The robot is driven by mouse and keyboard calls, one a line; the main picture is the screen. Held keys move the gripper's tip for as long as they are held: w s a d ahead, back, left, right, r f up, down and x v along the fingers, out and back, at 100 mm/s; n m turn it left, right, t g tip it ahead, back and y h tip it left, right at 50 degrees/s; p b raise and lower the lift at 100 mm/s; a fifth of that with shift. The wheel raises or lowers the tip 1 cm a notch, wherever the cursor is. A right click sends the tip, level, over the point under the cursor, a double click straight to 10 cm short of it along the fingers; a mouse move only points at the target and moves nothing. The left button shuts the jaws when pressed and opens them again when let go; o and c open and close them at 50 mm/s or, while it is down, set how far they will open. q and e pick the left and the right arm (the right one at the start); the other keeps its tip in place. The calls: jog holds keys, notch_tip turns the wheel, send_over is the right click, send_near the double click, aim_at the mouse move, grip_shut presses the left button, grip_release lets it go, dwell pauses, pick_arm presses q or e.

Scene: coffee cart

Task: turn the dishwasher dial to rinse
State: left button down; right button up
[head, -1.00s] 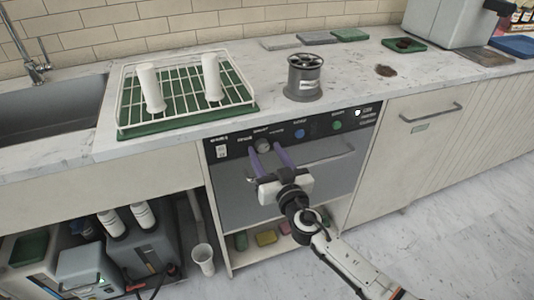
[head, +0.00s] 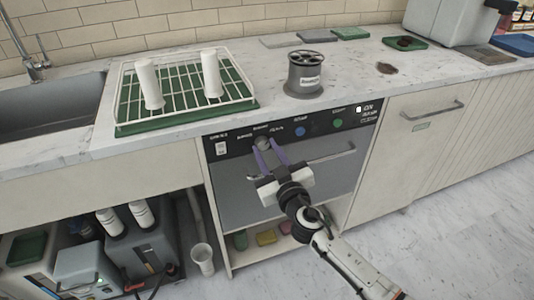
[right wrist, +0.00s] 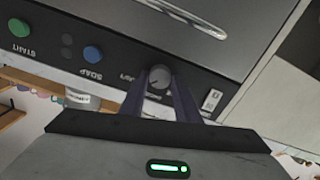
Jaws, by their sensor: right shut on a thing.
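The dishwasher (head: 232,188) is a grey front under the counter with a black control panel (head: 350,116) along its top. The round grey dial (head: 262,143) sits on the panel's left part, with small labels around it. It also shows in the right wrist view (right wrist: 159,80), between the purple fingers. My right gripper (head: 265,147) reaches up to the panel from below and is shut on the dial, one finger on each side. Which label the dial points to is too small to tell. My left gripper is not in view.
A white switch (head: 222,149), a blue button (head: 300,132) and a green button (head: 338,124) share the panel. The door handle (head: 331,154) sticks out below. A grey cutlery holder (head: 304,78) and a dish rack (head: 190,119) stand on the counter above.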

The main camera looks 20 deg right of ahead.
jog(key=n, duration=0.4)
jog(key=shift+n+b, duration=0.35)
jog(key=shift+n, duration=0.05)
jog(key=n, duration=1)
jog(key=shift+n, duration=0.4)
jog(key=shift+f+n+p, duration=0.1)
jog(key=shift+n+p, duration=0.3)
jog(key=shift+n, duration=2.1)
jog(key=o, duration=1)
jog(key=shift+o, duration=0.2)
jog(key=s, duration=1)
jog(key=shift+s+d, duration=0.15)
jog(key=shift+d, duration=0.05)
